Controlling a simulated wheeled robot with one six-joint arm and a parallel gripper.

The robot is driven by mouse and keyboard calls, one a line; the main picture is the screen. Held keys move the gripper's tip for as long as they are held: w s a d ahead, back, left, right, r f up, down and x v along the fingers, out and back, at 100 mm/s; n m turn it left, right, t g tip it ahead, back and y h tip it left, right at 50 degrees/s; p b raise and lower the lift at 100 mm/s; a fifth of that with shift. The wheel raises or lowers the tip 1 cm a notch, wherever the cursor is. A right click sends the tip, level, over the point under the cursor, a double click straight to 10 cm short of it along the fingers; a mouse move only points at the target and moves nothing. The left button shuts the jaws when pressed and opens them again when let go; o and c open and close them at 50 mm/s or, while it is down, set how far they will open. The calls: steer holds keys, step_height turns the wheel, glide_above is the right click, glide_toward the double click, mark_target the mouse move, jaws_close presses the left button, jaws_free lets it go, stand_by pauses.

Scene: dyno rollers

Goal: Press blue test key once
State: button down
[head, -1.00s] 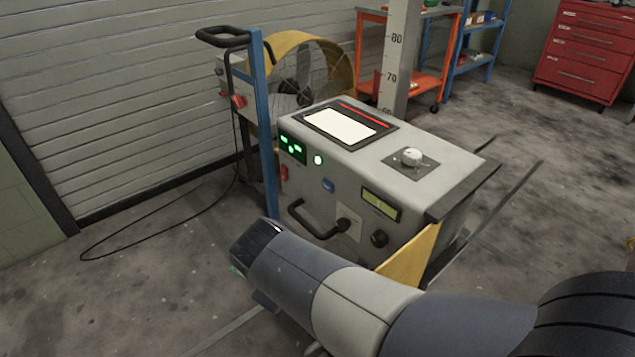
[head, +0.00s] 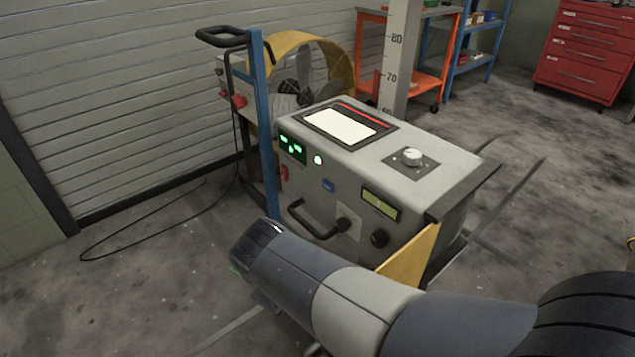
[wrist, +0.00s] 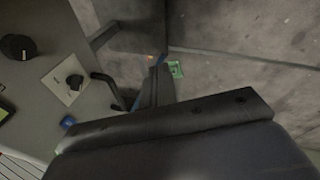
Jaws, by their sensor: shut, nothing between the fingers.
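The blue test key (head: 328,185) is a small blue button on the front panel of a grey console (head: 440,185). It sits below a lit green round lamp and above a black handle. In the wrist view the blue key (wrist: 68,122) shows at the lower left, just above my dark gripper housing. My gripper's dark fingers (wrist: 155,85) are shut and empty. They appear to the right of the key and black handle, apart from the key. In the head view my arm's end is low in front of the console, and the fingers are hidden.
The black handle (head: 308,222), a knob plate (head: 349,222), a black knob (head: 379,238) and a small display (head: 380,203) share the panel. A red switch (head: 284,173) is at its left. A blue post (head: 266,120) stands beside the console. Floor at left is mostly clear.

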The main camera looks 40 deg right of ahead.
stand_by(0.6)
steer(key=w+a+m+t+y+b, duration=0.1)
steer(key=w+a+t+y, duration=0.2)
steer(key=w, duration=0.5)
steer(key=w+a+m+t+b, duration=0.1)
steer(key=w+a+t, duration=0.2)
steer(key=w+t, duration=0.35)
steer(key=w+a+r+y, duration=0.2)
steer(key=a+y, duration=0.4)
steer(key=a, duration=0.1)
steer(key=w+a+r+y+b, duration=0.1)
steer(key=w+a+y, duration=0.1)
steer(key=a+y, duration=0.3)
steer(key=shift+w+a+r+y, duration=0.3)
steer(key=shift+a+r+y, duration=0.1)
steer(key=shift+a, duration=0.75)
steer(key=shift+d+m, duration=0.2)
steer(key=shift+m, duration=0.1)
